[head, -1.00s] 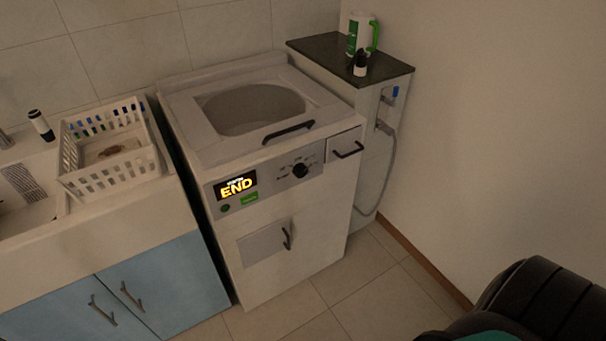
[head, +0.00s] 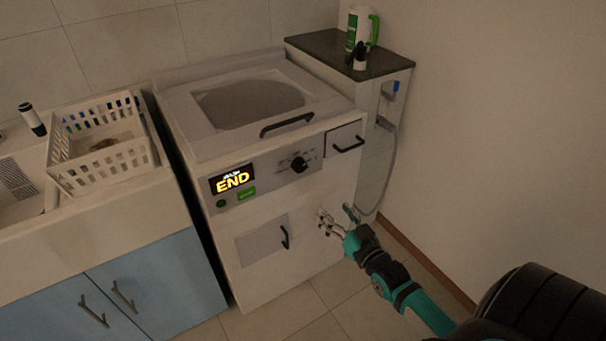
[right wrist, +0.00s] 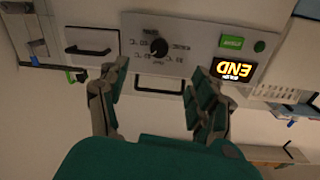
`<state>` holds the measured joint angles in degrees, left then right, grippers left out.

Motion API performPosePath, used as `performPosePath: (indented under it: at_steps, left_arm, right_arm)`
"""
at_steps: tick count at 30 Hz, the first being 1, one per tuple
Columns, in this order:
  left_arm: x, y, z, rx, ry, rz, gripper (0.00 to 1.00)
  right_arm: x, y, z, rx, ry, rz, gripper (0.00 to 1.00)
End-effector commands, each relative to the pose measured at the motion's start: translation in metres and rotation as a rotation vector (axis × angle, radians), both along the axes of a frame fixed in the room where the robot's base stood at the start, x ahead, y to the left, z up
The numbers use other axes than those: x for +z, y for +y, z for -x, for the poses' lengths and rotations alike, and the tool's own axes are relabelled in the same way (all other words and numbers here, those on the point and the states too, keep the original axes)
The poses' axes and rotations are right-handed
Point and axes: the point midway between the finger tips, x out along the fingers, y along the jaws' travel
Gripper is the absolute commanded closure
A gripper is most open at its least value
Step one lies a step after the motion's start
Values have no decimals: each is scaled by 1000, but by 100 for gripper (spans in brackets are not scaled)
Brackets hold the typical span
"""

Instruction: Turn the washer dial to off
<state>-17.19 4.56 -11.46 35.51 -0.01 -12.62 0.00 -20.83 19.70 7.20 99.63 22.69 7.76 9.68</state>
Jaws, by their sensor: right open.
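The washer (head: 290,215) is a white top-loading machine with a grey control panel. Its black round dial (head: 299,165) sits on the right part of the panel, right of a lit screen (head: 232,181) reading END. My right gripper (head: 338,217) is open and empty in front of the washer's right side, below and right of the dial. In the right wrist view, the picture is upside down. The dial (right wrist: 159,47) shows between and beyond my two spread fingers (right wrist: 157,95), apart from them. My left gripper is not in view.
A black lid handle (head: 287,124) and a drawer handle (head: 347,145) stick out near the dial. A lower door handle (head: 285,237) sits below. A grey hose (head: 389,165) hangs at the right. A white basket (head: 104,160) stands left. The floor ahead is clear.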

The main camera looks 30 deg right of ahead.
Motion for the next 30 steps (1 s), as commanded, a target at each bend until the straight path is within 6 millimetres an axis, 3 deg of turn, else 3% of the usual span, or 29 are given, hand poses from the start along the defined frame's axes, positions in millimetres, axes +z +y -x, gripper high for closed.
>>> performPosePath:
  at_steps: [3,8,21,30]
  left_arm:
    - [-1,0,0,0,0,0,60]
    - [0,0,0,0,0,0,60]
    - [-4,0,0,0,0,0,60]
    - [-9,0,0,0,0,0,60]
  right_arm:
    - [14,0,-5,4,-32,-3,35]
    - [15,-2,-27,2,-33,-4,35]
    - [14,-8,-122,3,-30,-2,35]
    - [12,-10,-167,3,-28,-3,35]
